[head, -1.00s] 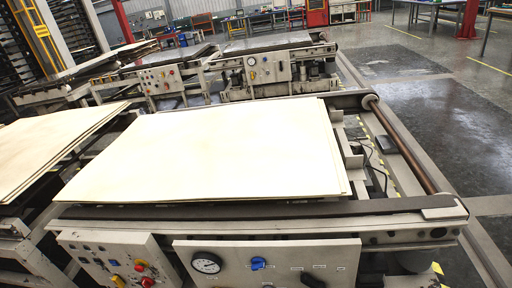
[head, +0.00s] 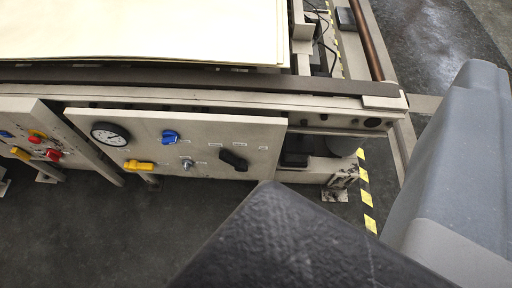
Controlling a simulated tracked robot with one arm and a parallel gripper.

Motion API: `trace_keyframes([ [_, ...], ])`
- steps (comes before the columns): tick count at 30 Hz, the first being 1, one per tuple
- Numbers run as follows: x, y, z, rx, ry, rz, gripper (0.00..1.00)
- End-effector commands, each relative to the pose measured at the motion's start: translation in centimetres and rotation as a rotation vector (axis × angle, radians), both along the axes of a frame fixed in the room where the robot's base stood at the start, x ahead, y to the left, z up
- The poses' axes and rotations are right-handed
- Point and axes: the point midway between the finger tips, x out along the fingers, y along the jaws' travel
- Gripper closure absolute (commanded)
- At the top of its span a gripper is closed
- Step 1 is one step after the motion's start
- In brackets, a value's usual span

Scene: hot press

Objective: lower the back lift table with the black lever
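The black lever (head: 233,160) sits on the right part of a light control panel (head: 205,132) on the front of the near lift table (head: 240,99). The panel also has a round gauge (head: 110,134), a blue knob (head: 170,136), a yellow handle (head: 139,165) and a small metal knob (head: 187,163). A pale sheet stack (head: 145,30) lies on the table. Dark and grey parts, likely my own arm, fill the lower middle and right. I cannot make out my gripper's fingertips, and nothing of mine visibly touches the lever.
A second panel (head: 35,140) with red, yellow and blue controls stands at the left. Yellow-black floor tape (head: 364,185) runs beside the table's right end. Open dark floor (head: 100,235) lies in front of the panels.

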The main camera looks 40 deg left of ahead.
Motion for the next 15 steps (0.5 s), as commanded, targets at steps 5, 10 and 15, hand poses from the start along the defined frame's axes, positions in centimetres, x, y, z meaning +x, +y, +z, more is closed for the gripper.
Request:
trace_keyframes([
  [5, 6.1, 2.1, -7.2, -0.086, -0.011, 0.06, 0.54],
  [10, 10.4, 4.6, -13.9, -0.162, -0.035, 0.126, 0.54],
  [15, 13.8, 7.4, -21.4, -0.228, -0.059, 0.198, 0.54],
])
